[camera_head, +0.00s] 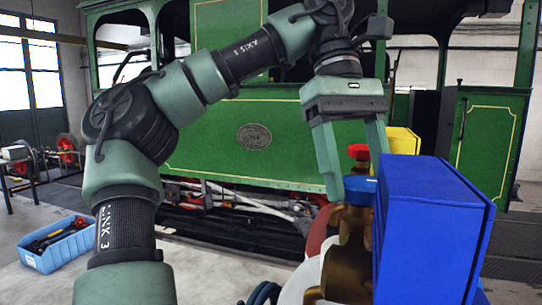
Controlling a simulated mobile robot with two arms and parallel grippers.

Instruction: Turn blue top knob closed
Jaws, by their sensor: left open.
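The blue top knob (360,189) is a flat round disc on top of a brass valve body (347,268), just left of a large blue box (430,235). My left gripper (356,182) points down over the knob with its two green fingers spread. One finger is at the knob's left edge; the other is on the right, its tip partly hidden near the box. I cannot tell whether either finger touches the knob. My right gripper is not in view.
A yellow box (403,141) stands behind the blue box. A green steam tram (250,140) fills the background. A blue crate (57,245) with tools lies on the floor at left. Red wheels (67,148) stand farther back. The floor between crate and valve looks clear.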

